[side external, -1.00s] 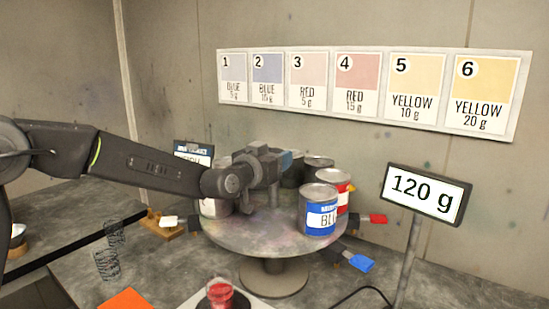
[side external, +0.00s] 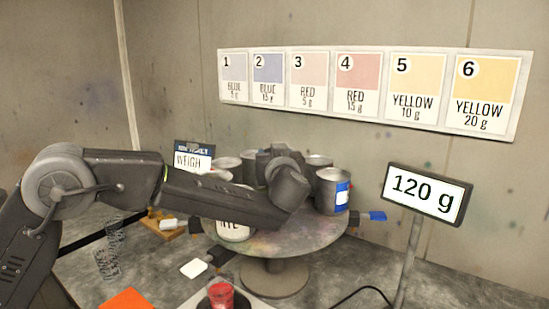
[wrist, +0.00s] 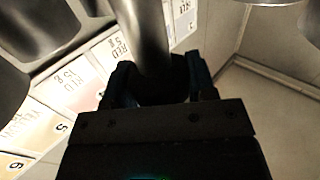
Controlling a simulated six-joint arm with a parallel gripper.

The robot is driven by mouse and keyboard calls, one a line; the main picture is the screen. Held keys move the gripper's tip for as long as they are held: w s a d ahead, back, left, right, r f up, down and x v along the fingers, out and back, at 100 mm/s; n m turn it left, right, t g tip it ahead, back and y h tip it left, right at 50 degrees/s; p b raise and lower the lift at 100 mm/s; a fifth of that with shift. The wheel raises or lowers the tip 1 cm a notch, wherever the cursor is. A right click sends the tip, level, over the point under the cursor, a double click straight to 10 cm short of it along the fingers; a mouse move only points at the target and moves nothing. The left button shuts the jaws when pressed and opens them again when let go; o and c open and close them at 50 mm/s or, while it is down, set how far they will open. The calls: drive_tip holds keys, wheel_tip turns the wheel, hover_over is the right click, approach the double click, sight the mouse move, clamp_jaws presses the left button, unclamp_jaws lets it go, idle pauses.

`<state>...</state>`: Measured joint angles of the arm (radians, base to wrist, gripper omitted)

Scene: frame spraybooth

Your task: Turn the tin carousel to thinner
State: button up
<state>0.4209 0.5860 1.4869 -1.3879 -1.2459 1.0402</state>
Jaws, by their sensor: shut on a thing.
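The tin carousel (side external: 285,243) is a round stained turntable on a pedestal, with several metal tins around its rim. A tin with a blue label (side external: 340,194) stands at its right. A pale-labelled tin (side external: 235,229) stands at the front left, its lettering partly hidden by my arm. No label reading thinner can be made out. My gripper (wrist: 158,85) is shut around a smooth upright metal post (wrist: 140,35), seen in the wrist view at the carousel's middle. In the side view my arm hides the post and my fingertips.
A cup of red liquid (side external: 221,294) stands in front of the carousel. A display reading 120 g (side external: 425,199) stands at right. A WEIGH sign (side external: 194,161) is behind left. A white tab (side external: 193,268) and a blue tab (side external: 377,215) stick out from the carousel.

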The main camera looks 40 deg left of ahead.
drive_tip(key=shift+r+n+g+y, duration=0.1)
drive_tip(key=shift+n+g+y, duration=0.7)
drive_tip(key=shift+g, duration=0.2)
drive_tip(key=o, duration=1.3)
drive_tip(key=v, duration=1.3)
drive_tip(key=shift+d, duration=0.45)
drive_tip(key=shift+c, duration=0.3)
